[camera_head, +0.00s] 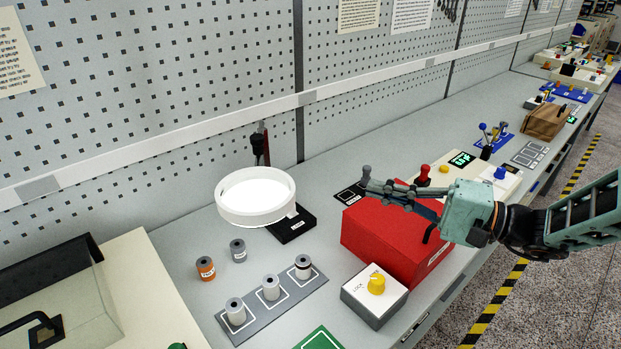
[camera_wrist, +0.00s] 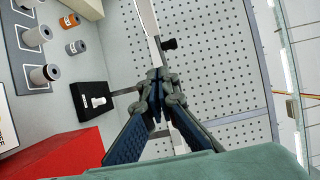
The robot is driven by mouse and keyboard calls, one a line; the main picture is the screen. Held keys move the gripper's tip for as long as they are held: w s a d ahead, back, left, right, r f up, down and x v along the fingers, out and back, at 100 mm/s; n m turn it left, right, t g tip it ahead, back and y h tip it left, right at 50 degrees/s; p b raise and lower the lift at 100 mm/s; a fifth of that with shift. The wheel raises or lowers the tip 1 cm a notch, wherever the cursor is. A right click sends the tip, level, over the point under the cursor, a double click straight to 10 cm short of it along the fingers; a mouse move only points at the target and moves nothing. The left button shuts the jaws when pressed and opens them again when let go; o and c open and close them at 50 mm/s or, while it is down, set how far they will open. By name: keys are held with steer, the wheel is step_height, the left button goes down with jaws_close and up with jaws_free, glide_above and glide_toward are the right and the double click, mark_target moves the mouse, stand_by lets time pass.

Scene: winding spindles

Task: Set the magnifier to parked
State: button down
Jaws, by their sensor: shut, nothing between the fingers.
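The magnifier is a round white ring with a bright lens (camera_head: 256,196), held level above a black base (camera_head: 291,226) on the bench. A dark red and black upright part (camera_head: 261,145) shows behind the ring.
A red box (camera_head: 375,246) stands below my gripper. A box with a yellow knob (camera_head: 376,284) is in front of it. Several spools stand left, some on a grey plate (camera_head: 262,310). The pegboard wall (camera_head: 200,80) closes the back.

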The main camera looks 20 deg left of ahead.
steer(key=shift+s+a, duration=0.1)
steer(key=s+a+p, duration=0.2)
steer(key=a+p, duration=0.1)
steer(key=a, duration=0.9)
steer(key=shift+a, duration=0.4)
steer(key=shift+s+a, duration=0.15)
steer(key=shift+s, duration=0.05)
